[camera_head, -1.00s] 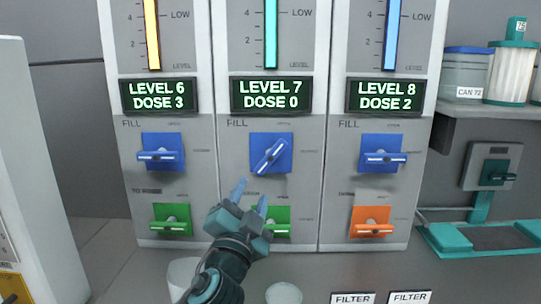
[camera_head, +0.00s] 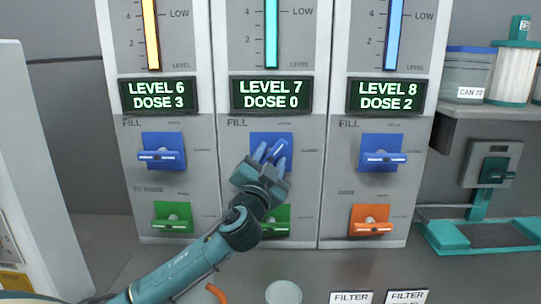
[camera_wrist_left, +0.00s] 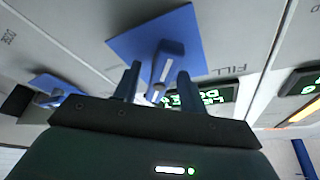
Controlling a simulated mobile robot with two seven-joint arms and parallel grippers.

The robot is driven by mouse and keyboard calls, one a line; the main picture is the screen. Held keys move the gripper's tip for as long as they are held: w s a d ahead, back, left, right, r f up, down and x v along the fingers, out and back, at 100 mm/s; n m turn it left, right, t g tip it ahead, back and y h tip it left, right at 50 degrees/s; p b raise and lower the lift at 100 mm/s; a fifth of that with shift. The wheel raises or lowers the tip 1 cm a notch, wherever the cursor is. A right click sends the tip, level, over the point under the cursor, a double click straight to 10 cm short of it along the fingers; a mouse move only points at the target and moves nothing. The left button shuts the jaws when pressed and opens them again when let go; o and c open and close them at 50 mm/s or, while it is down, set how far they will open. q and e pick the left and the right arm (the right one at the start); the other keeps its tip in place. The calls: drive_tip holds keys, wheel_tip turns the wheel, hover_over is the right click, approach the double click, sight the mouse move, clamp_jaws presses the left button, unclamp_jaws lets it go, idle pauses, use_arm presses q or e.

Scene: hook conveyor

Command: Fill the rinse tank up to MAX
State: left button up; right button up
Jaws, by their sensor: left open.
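Three tank columns show level tubes and displays. The middle display (camera_head: 271,95) reads LEVEL 7, DOSE 0, under a teal level tube (camera_head: 271,33). Below it, the middle blue FILL valve (camera_head: 257,139) has its handle (camera_head: 280,147) turned aslant, while the left (camera_head: 162,156) and right (camera_head: 384,157) blue FILL handles lie level. My left gripper (camera_head: 268,153) is open at the middle FILL handle. In the left wrist view its fingers (camera_wrist_left: 157,85) stand on either side of the blue handle (camera_wrist_left: 167,62); contact is unclear. I cannot read which column is named rinse.
Under the blue valves are green handles (camera_head: 172,222) at left and middle, and an orange one (camera_head: 371,225) at right. My left forearm partly hides the middle green valve. A shelf with containers (camera_head: 466,77) and a teal-handled box (camera_head: 494,170) stand at right.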

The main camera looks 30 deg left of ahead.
use_arm(q)
drive_tip(key=shift+w, duration=0.25)
drive_tip(key=shift+c, duration=0.5)
clamp_jaws()
drive_tip(key=shift+r, duration=0.1)
